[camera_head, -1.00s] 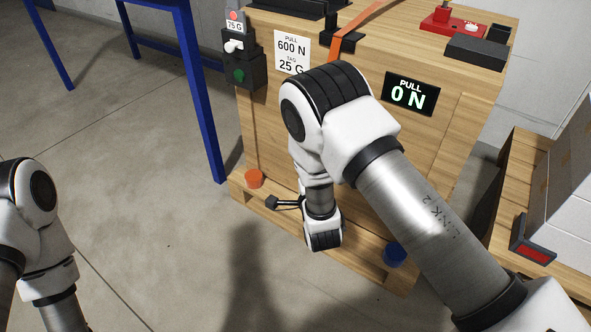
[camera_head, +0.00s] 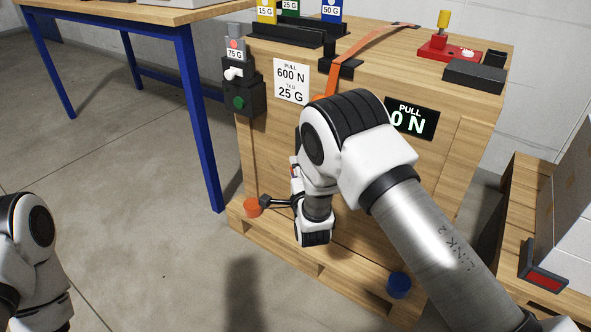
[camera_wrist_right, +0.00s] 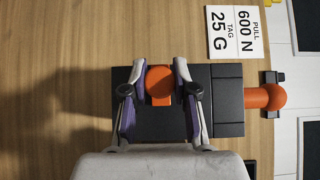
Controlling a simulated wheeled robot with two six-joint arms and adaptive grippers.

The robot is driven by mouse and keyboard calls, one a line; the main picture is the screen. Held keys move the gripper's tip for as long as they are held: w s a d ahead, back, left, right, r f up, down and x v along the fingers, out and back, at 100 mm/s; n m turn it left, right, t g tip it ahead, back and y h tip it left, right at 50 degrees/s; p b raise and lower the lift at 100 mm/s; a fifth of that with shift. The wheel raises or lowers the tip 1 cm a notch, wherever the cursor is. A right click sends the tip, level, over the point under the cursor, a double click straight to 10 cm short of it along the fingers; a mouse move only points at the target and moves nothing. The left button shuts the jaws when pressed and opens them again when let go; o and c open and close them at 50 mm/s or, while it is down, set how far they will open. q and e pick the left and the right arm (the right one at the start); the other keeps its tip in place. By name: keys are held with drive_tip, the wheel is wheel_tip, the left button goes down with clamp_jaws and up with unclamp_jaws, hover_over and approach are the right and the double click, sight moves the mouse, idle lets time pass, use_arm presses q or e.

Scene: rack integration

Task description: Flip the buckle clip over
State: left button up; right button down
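The orange strap (camera_head: 362,48) runs over the top of the wooden crate to its front face; my right arm hides the buckle area in the head view. In the right wrist view, a black buckle plate (camera_wrist_right: 225,101) lies against the wood, with an orange rounded piece (camera_wrist_right: 160,82) on it. I cannot tell which part is the clip. The fingers of my right gripper (camera_wrist_right: 160,85) stand on both sides of the orange piece; they look open, and any contact is unclear. My left arm shows at the left edge of the head view, its gripper out of view.
The crate (camera_head: 420,165) bears a "PULL 600 N, TAG 25 G" label (camera_head: 292,82) and a display (camera_head: 411,119) reading 0 N. A black box with a green button (camera_head: 240,95) is at its left corner. A blue-legged table (camera_head: 190,110) stands left; boxes (camera_head: 570,180) stand right.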

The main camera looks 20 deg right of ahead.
drive_tip(key=s+d, duration=0.1)
drive_tip(key=s+d+p, duration=0.1)
drive_tip(key=s, duration=0.1)
drive_tip(key=shift+s+d+f+p, duration=0.1)
drive_tip(key=shift+s+d+p, duration=0.1)
drive_tip(key=shift+d+p, duration=0.1)
drive_tip(key=c, duration=0.9)
unclamp_jaws()
drive_tip(key=shift+s+d, duration=0.1)
drive_tip(key=shift+d, duration=0.05)
drive_tip(key=s, duration=0.4)
drive_tip(key=s+a, duration=0.1)
drive_tip(key=s, duration=0.7)
drive_tip(key=shift+a, duration=0.3)
